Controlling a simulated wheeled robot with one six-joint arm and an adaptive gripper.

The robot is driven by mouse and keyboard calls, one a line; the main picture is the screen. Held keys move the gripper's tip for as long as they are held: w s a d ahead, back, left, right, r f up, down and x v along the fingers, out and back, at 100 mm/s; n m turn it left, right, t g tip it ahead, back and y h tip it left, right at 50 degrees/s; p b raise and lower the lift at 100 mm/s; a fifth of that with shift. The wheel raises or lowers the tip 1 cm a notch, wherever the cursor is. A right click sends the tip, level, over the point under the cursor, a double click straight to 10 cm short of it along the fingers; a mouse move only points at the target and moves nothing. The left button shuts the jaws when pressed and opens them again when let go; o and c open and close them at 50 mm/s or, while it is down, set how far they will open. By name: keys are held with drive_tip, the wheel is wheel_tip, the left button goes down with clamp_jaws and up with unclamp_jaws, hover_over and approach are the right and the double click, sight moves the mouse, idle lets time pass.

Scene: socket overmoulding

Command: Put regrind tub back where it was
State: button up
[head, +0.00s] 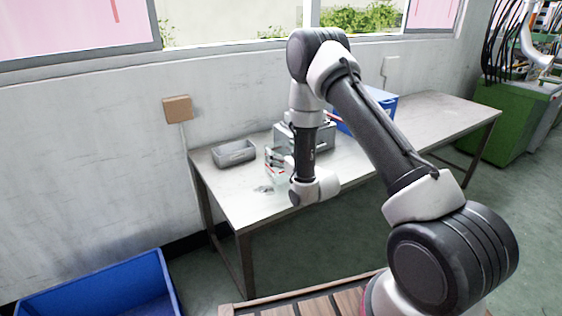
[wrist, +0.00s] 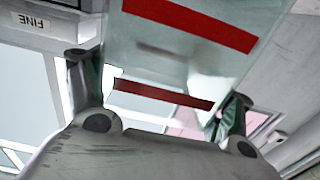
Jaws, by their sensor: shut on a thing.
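The regrind tub appears to be a clear, pale green container with red bands. In the wrist view the tub (wrist: 170,65) lies between the two fingers of my gripper (wrist: 160,82), which is shut on it. In the head view the tub (head: 273,163) shows in part at the left of my wrist, over the near left part of the table (head: 240,205). My arm hides much of it and most of my gripper there. I cannot tell whether its base touches the table.
An open grey bin (head: 234,153) stands at the table's left end. A grey metal box (head: 322,140) and a blue crate (head: 382,104) stand behind my arm. A label reading FINE (wrist: 31,20) shows upside down. The table's right part is clear. A blue bin (head: 105,290) is on the floor.

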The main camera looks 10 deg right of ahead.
drive_tip(key=shift+f, duration=1.35)
drive_tip(key=o, duration=1.6)
drive_tip(key=shift+f, duration=0.15)
